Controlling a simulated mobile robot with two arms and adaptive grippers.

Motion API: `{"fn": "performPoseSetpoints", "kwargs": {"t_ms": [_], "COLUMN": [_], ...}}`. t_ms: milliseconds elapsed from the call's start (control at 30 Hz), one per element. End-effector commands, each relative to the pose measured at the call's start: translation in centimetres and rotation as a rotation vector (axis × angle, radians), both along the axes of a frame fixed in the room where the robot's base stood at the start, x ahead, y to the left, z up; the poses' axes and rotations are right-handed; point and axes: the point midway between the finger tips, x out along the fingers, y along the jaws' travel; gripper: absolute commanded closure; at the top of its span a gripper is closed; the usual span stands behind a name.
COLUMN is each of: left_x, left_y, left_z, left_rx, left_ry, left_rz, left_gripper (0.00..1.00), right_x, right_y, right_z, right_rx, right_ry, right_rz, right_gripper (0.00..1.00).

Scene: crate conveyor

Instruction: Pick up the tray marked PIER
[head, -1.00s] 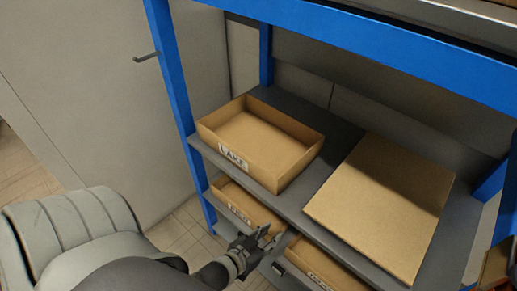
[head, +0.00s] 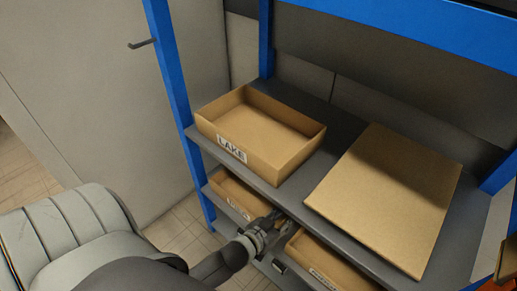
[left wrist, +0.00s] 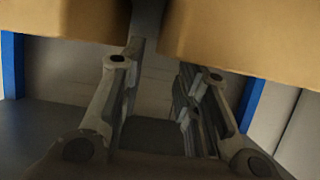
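Two open cardboard trays stand on the lower shelf, partly under the middle shelf. The left lower tray (head: 226,192) has a white label too small to read surely, and the right lower tray (head: 318,254) has a label I cannot read. I cannot tell which is marked PIER. My left gripper (head: 280,219) is at the gap between these two trays. In the left wrist view its fingers (left wrist: 162,68) are apart with nothing between them, and brown cardboard walls show at upper left (left wrist: 60,18) and upper right (left wrist: 245,38). My right gripper is not in view.
On the middle shelf stand an open tray marked LAKE (head: 232,150) and a flat closed brown box (head: 385,195). A blue rack post (head: 168,70) rises at left. The middle shelf's front edge (head: 262,192) overhangs the lower trays.

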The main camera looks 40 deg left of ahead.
Motion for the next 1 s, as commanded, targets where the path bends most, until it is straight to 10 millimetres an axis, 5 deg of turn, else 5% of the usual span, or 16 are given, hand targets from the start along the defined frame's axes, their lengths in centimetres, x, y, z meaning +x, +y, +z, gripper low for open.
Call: {"fn": "performPoseSetpoints", "kwargs": {"t_ms": [167,600,867,1000], "left_x": [1.3,3.1,3.0,3.0], "left_y": [0.1,-0.1,-0.1,-0.1], "left_z": [-1.2,-1.7,-1.7,-1.7], "left_rx": [0.001,0.0,0.0,0.0], "left_ry": [0.0,0.001,0.001,0.001], "left_rz": [0.0,0.0,0.0,0.0], "left_gripper": [0.7,0.7,1.0,1.0], "right_x": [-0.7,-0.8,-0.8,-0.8], "right_y": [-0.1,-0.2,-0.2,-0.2], "right_z": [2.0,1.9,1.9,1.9], "right_rx": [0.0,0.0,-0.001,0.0], "right_ry": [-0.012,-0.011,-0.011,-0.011], "right_rz": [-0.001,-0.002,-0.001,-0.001], "right_gripper": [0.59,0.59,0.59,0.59]}}
